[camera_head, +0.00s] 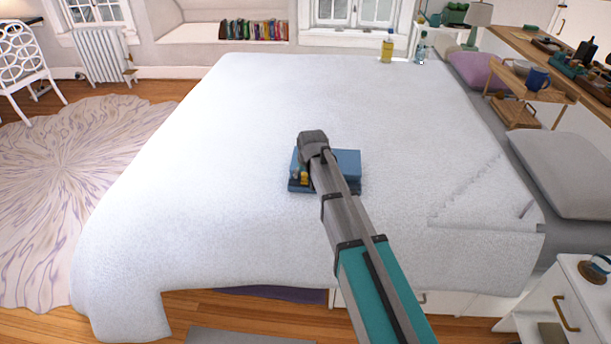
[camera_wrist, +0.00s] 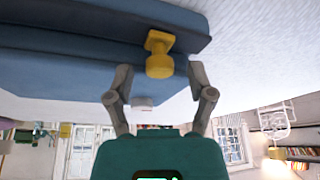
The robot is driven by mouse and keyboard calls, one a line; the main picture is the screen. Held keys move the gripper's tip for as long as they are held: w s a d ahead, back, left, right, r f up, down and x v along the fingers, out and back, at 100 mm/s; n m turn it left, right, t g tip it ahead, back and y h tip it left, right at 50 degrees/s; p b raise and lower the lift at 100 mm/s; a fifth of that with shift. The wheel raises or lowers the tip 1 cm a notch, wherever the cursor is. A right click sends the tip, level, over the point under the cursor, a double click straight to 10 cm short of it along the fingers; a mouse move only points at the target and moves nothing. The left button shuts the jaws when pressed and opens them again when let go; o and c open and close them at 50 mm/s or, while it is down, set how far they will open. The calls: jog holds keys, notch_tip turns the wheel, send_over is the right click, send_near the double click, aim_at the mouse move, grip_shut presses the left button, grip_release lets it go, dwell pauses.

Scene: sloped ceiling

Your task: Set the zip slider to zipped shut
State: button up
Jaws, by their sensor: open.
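A blue block-like zip piece (camera_head: 346,163) lies on the white bed, partly hidden behind my arm in the head view. Its blue body (camera_wrist: 60,70) fills the upper left of the wrist view, with a darker blue strip along it. The yellow zip slider (camera_wrist: 158,57) stands out from that strip; a small yellow part of it (camera_head: 303,178) shows in the head view beside my wrist. My gripper (camera_wrist: 158,82) is open, one finger on each side of the slider in the wrist view. I see gaps on both sides and cannot tell the depth between fingertips and slider.
The white bed (camera_head: 190,190) is broad and clear around the blue piece. Two bottles, one yellow (camera_head: 387,47) and one clear (camera_head: 422,48), stand at its far edge. A wooden tray table (camera_head: 553,92) with a blue mug and pillows are on the right.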

grip_shut()
jog(key=shift+d, duration=0.1)
dwell(0.3)
jog(key=shift+s, duration=0.1)
